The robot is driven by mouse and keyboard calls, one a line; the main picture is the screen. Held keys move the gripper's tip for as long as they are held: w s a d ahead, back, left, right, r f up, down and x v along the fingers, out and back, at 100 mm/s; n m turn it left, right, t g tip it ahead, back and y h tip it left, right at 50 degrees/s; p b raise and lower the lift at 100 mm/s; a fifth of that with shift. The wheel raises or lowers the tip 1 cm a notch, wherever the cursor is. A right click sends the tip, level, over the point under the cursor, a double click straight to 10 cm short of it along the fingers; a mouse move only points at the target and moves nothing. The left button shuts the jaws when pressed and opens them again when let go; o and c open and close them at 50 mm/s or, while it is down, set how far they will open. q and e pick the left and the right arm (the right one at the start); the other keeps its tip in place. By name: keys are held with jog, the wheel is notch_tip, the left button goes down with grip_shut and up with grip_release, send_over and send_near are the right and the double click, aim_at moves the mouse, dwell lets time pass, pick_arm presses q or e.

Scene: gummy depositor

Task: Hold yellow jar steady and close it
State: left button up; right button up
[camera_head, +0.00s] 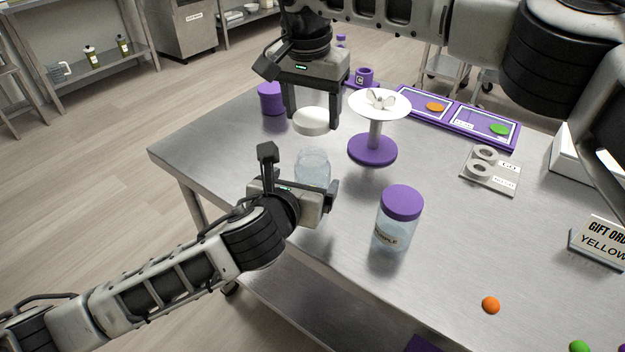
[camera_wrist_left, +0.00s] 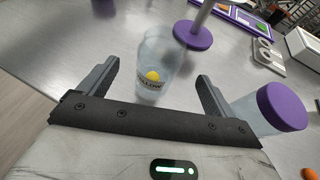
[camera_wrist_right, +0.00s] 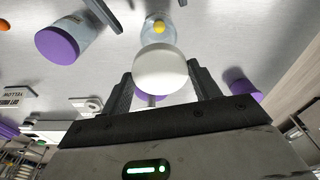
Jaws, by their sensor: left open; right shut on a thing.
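The clear yellow jar (camera_head: 313,168) stands open on the steel table. My right gripper (camera_head: 312,118) is shut on a round white lid (camera_head: 311,124), held level above and behind the jar. In the right wrist view the lid (camera_wrist_right: 160,70) sits between the fingers, with the jar (camera_wrist_right: 158,28) beyond, apart from it.
A purple-lidded jar (camera_head: 395,236) stands right of my left gripper. A purple-based stand with a white top (camera_head: 379,103) is close to the lid. A purple tray (camera_head: 460,120), a white holder with rings (camera_head: 505,175) and a sign (camera_head: 600,243) lie rightward. An orange gummy (camera_head: 490,305) lies in front.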

aim_at(313, 170)
pick_arm(q)
jog(key=x, duration=0.7)
jog(key=shift+w+f, duration=0.1)
jog(key=shift+w, duration=0.05)
jog(key=c, duration=1.5)
pick_arm(e)
jog(key=shift+f, duration=2.5)
